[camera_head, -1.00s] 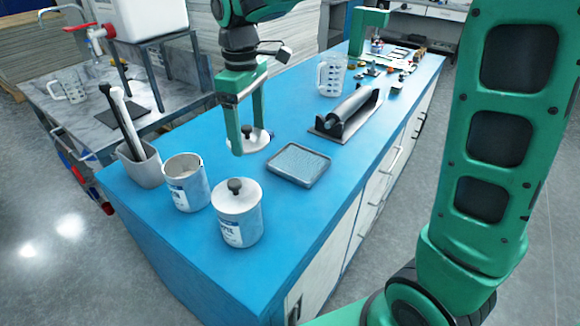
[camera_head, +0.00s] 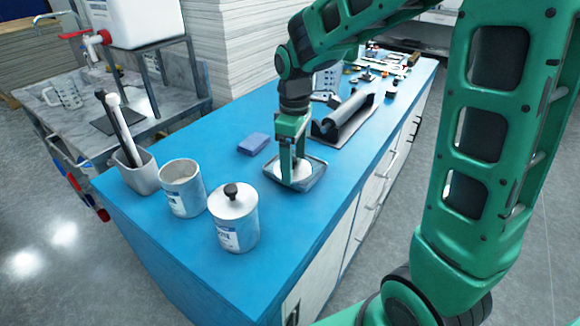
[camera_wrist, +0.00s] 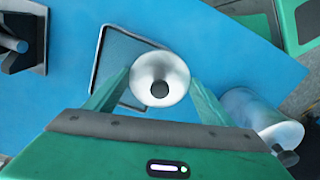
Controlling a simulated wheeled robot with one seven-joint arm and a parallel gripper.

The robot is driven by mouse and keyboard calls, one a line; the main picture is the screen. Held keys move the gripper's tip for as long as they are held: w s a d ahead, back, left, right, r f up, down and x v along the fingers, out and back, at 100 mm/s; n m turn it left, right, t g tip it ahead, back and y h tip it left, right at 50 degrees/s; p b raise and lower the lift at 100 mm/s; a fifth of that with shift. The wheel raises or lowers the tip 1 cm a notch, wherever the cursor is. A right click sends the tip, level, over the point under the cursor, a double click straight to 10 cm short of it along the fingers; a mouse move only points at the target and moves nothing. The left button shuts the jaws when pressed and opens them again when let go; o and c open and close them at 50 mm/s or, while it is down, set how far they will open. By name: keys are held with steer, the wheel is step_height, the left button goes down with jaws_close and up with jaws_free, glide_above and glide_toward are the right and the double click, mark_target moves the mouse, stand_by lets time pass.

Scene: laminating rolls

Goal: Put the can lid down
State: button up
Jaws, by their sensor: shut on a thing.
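My gripper (camera_head: 291,172) is shut on the can lid (camera_head: 284,169), a pale round disc with a dark knob. The lid also shows between the fingers in the wrist view (camera_wrist: 160,92). In the head view the lid is at the grey shallow tray (camera_head: 310,184); in the wrist view it overlaps the right part of the tray (camera_wrist: 103,72). I cannot tell whether it touches the tray floor. An open white can (camera_head: 184,197) stands to the left on the blue bench. A second can (camera_head: 236,236) stands in front with its own knobbed lid on.
A blue sponge-like block (camera_head: 253,143) lies left of the tray. A dark roller on a stand (camera_head: 347,118) is behind it. A grey holder (camera_head: 144,175) with upright tools stands at the bench's left edge. Bench surface between cans and tray is clear.

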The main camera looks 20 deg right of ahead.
mark_target(294, 159)
steer(key=shift+f, duration=0.85)
steer(key=shift+f, duration=0.2)
steer(key=o, duration=1)
steer(key=shift+o, duration=0.2)
step_height(294, 159, up, 12)
steer(key=shift+r, duration=0.25)
steer(key=s+d+f+m, duration=0.3)
steer(key=s+d+m, duration=0.5)
steer(key=s, duration=0.4)
steer(key=s+d+f+m, duration=0.4)
steer(key=s+d+m, duration=0.4)
steer(key=s, duration=0.5)
steer(key=shift+s+d, duration=0.25)
steer(key=shift+d, duration=0.15)
